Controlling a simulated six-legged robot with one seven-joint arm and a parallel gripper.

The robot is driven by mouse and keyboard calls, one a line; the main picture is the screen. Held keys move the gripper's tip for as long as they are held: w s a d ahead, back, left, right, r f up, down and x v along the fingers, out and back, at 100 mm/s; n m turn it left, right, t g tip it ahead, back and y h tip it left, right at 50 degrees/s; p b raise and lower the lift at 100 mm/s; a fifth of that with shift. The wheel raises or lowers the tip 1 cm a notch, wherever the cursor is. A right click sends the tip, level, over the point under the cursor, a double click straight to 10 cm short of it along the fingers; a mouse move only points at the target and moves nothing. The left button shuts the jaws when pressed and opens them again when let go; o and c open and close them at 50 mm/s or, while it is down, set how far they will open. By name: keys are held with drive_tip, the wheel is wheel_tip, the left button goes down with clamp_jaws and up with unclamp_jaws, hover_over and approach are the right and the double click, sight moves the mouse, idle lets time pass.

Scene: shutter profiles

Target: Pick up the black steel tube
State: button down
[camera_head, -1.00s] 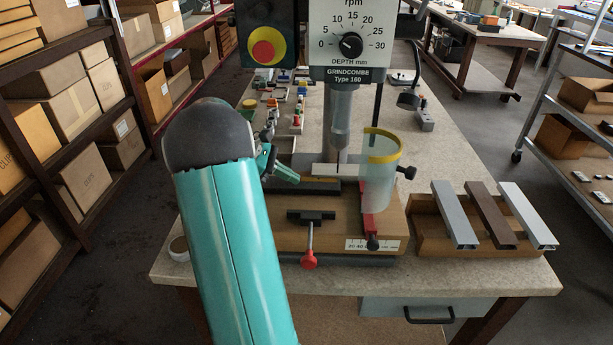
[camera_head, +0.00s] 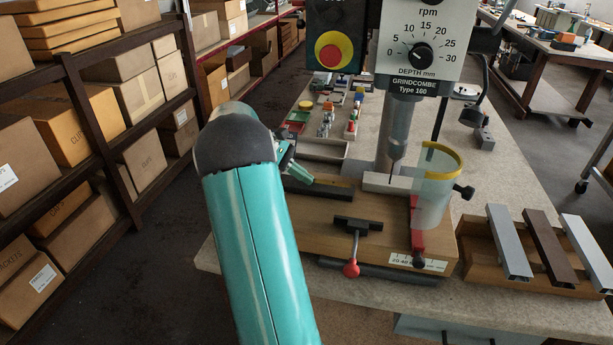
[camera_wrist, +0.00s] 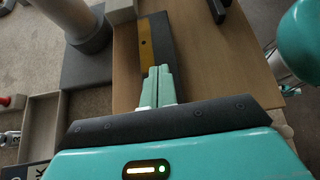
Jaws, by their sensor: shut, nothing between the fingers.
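A black bar (camera_head: 330,189), which looks like the black steel tube, lies on the wooden bed of the drill press in the head view. In the wrist view a dark bar with a brownish strip (camera_wrist: 156,45) runs away from my fingers.
The drill press column (camera_head: 397,130), a clear guard (camera_head: 436,190) and a black clamp (camera_head: 357,224) with a red-knobbed lever stand close by. A pale bar (camera_head: 388,183) lies behind. A wooden rack (camera_head: 480,272) with grey and brown profiles is at right.

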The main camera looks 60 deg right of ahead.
drive_tip(key=shift+s+r, duration=0.15)
drive_tip(key=shift+r, duration=0.1)
